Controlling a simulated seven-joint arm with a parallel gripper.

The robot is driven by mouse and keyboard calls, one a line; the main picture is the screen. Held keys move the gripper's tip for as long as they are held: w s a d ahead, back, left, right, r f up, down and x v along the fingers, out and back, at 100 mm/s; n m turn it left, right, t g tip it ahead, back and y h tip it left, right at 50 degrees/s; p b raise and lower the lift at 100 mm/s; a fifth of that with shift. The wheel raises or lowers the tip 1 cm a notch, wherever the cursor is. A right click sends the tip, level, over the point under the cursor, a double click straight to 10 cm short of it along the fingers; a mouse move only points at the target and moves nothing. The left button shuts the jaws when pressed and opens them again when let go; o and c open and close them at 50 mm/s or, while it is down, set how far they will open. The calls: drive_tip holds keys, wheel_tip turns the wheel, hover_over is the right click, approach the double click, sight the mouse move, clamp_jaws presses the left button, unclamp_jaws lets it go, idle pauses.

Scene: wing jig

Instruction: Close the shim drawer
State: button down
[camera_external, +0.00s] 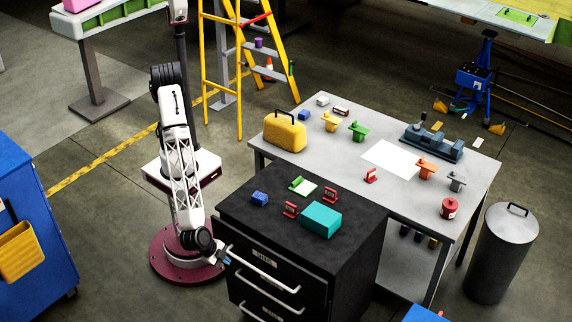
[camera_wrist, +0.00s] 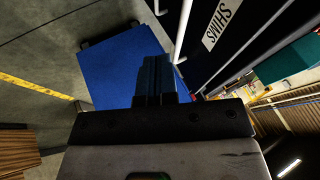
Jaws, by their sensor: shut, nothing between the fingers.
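The black drawer cabinet (camera_external: 345,262) stands at front centre, with pale bar handles on its front. The shim drawer's "SHIMS" label (camera_wrist: 222,22) is readable in the wrist view. I take the upper labelled drawer (camera_external: 264,256) in the external view to be the same one; how far it stands out is hard to tell. My gripper (camera_external: 225,262) is low beside the left end of the upper handle (camera_external: 262,270). In the wrist view my gripper (camera_wrist: 158,62) is shut and empty, with a handle bar (camera_wrist: 182,28) just right of its fingertips. Contact cannot be told.
A teal box (camera_external: 321,219) and several small parts lie on the cabinet top. The grey workbench (camera_external: 400,190) adjoins behind it. A blue cabinet (camera_external: 28,225) stands at far left; open floor (camera_external: 110,250) lies between it and my base.

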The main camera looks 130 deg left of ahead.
approach(260, 264)
drive_tip(key=shift+w+d+f, duration=0.4)
drive_tip(key=shift+d+f, duration=0.05)
drive_tip(key=shift+f, duration=0.3)
drive_tip(key=shift+w+d+f, duration=0.35)
drive_tip(key=shift+d+f, duration=0.1)
drive_tip(key=shift+f, duration=0.3)
drive_tip(key=shift+w+d+f, duration=0.4)
drive_tip(key=shift+d+f, duration=0.05)
drive_tip(key=shift+f, duration=0.25)
drive_tip(key=shift+a, duration=0.1)
drive_tip(key=shift+a, duration=2.35)
drive_tip(key=shift+a+f, duration=0.1)
drive_tip(key=shift+a, duration=0.05)
